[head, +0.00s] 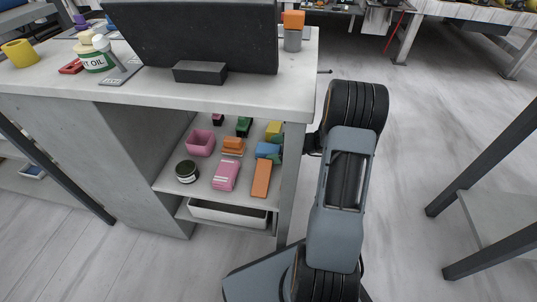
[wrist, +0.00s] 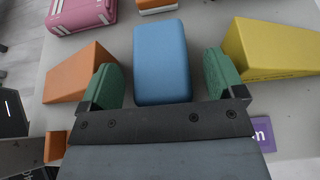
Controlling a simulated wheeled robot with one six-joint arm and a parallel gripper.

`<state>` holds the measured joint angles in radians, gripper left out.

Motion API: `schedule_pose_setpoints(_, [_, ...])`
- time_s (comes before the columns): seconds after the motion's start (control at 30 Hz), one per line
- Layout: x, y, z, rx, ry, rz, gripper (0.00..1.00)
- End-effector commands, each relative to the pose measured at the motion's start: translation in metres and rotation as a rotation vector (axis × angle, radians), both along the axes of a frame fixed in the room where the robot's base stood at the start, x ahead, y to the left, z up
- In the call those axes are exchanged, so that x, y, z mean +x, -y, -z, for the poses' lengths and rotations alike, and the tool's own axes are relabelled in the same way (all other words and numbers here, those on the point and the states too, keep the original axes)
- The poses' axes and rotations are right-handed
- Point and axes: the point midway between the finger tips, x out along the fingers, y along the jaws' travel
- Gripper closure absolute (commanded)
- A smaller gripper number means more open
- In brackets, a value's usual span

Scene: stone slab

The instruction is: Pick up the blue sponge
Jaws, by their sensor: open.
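The blue sponge (wrist: 161,58) is a rounded blue block lying on the shelf. In the wrist view it sits in the middle, between the two green fingers of my gripper (wrist: 162,82). The gripper is open, with a gap showing on both sides of the sponge. In the head view the blue sponge (head: 266,150) is on the shelf under the counter, partly hidden by my gripper (head: 279,147), which reaches in from the right.
An orange block (wrist: 80,72) lies close left of the fingers and a yellow block (wrist: 272,50) close right. A pink case (wrist: 82,14) lies farther off. In the head view, the shelf (head: 205,189) sits beneath the stone counter (head: 250,97), whose right leg (head: 290,185) stands beside my arm.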

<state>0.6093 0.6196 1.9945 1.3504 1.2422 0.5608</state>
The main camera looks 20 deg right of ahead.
Motion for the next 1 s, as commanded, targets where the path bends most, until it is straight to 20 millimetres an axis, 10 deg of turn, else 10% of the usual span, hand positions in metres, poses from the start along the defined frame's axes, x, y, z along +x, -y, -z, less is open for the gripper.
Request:
schedule_pose_setpoints(0.3, [0.0017,-0.0024,0.0007,0.0,0.0,0.001,0.13])
schedule_pose_setpoints(0.83, [0.0016,-0.0023,0.0008,0.0,0.0,0.001,0.63])
schedule_pose_setpoints(1.0, [0.0017,-0.0022,0.0008,0.0,0.0,0.001,0.65])
